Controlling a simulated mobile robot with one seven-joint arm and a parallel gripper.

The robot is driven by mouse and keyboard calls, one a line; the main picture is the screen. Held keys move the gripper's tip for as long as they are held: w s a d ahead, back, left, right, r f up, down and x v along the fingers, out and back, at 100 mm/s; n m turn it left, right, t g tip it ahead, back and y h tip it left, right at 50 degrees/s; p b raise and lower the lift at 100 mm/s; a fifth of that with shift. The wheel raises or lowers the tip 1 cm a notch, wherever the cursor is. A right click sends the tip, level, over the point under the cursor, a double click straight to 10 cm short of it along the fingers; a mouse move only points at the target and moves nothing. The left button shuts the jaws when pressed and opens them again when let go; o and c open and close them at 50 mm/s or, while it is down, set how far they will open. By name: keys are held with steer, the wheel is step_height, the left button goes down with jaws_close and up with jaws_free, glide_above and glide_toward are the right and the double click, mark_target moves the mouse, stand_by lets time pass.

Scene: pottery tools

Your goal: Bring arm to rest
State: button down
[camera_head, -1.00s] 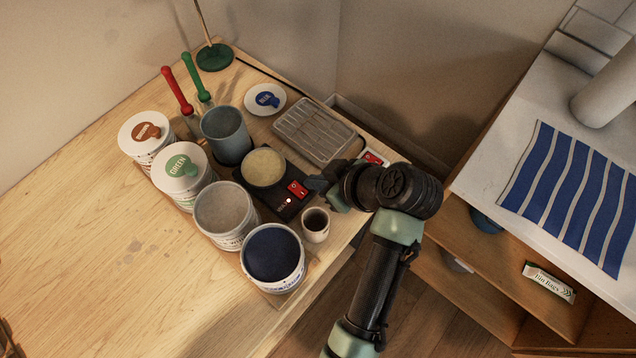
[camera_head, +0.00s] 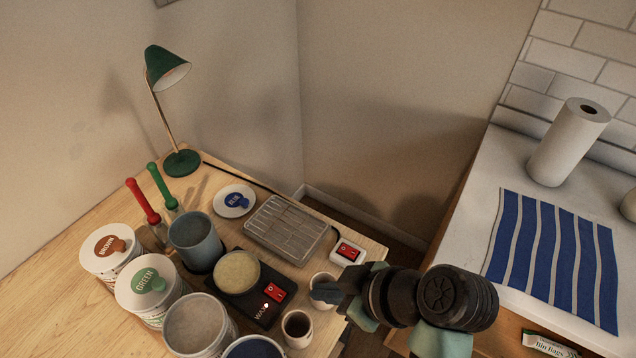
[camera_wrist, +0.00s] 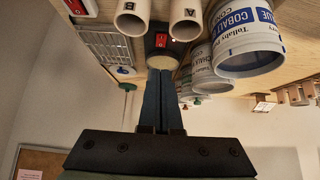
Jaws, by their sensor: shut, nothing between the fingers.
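My arm reaches in from the lower right in the head view. My gripper (camera_head: 326,292) is shut and empty, with its dark fingers pointing left over the table's right end. In the wrist view, the two fingers (camera_wrist: 159,98) lie together with nothing between them. In the head view the fingers overlap a white cup (camera_head: 318,279); I cannot tell whether they touch it. A second white cup (camera_head: 297,327) with dark contents stands just left of and below it.
Near the gripper are the wax warmer (camera_head: 270,294), a red-switched socket (camera_head: 348,252) and a wire rack (camera_head: 287,229). Tubs, including the green-labelled one (camera_head: 150,283), crowd the left. A green lamp (camera_head: 168,70) stands behind. The right counter (camera_head: 480,260) holds a striped cloth (camera_head: 555,255).

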steer(key=w+r+m+t+h, duration=0.2)
steer(key=w+r+t, duration=0.2)
steer(key=r, duration=0.5)
steer(key=w+r+m+t+h, duration=0.15)
steer(key=w+r+t, duration=0.25)
steer(key=r, duration=0.5)
steer(key=w+r+m+t+h, duration=0.1)
steer(key=w+r+m+t, duration=0.3)
steer(key=r, duration=0.6)
steer(key=s+a+r+m+t+h, duration=0.1)
steer(key=s+r+t, duration=0.4)
steer(key=r, duration=0.7)
steer(key=s+a+r+m+t+h, duration=0.1)
steer(key=s+r+t, duration=0.4)
steer(key=r, duration=0.8)
steer(key=shift+s+a+m+t, duration=0.35)
steer(key=shift+s+m, duration=0.3)
steer(key=shift+s, duration=0.4)
